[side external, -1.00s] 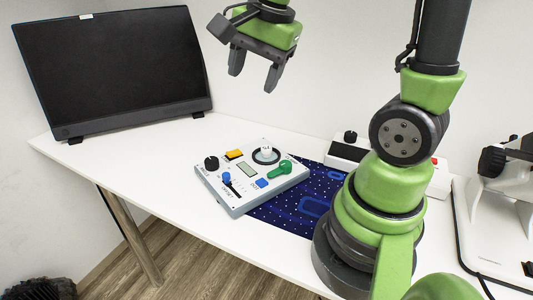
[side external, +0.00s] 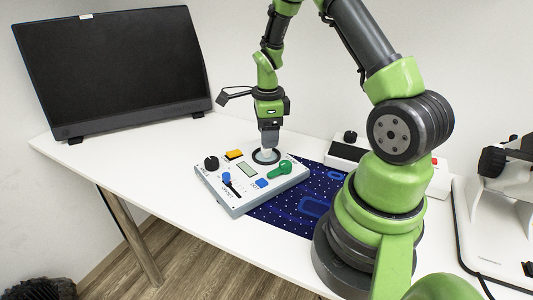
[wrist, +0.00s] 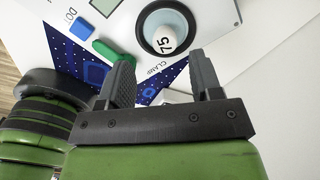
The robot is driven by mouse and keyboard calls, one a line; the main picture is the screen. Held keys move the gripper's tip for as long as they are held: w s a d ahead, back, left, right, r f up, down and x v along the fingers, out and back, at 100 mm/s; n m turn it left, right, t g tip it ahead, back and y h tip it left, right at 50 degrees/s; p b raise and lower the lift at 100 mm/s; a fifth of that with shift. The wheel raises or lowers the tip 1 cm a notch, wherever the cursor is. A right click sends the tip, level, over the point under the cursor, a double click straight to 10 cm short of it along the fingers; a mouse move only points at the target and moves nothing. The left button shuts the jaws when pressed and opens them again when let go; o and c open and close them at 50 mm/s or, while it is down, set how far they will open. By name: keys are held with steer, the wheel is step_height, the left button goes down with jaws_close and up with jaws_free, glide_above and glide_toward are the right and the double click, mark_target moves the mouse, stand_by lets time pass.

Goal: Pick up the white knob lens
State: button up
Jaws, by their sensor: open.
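The white knob lens (wrist: 164,38), marked "75", sits in a dark ring on the white control panel (wrist: 100,32) in the wrist view. In the side view my gripper (side external: 269,145) is over the dark ring (side external: 265,157) on the panel (side external: 243,208), pointing down, and hides much of the knob. In the wrist view my gripper (wrist: 162,62) is open, its two fingers apart with nothing between them, and the knob shows just beyond the fingertips. I cannot tell the exact height of the fingertips over the panel.
Near the knob are a green lever (side external: 281,170), a blue button (side external: 262,183), an orange switch (side external: 234,154) and a black knob (side external: 211,163). A dark blue mat (side external: 270,215) lies partly under the panel. A monitor (side external: 115,70) stands at the left; the white table (side external: 135,180) is clear before it.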

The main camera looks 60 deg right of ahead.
mark_target(266, 152)
steer(key=f, duration=0.4)
steer(key=shift+w+d+f, duration=0.15)
steer(key=shift+w+f, duration=0.1)
steer(key=shift+f, duration=0.05)
steer(key=c, duration=1)
steer(key=shift+r, duration=0.15)
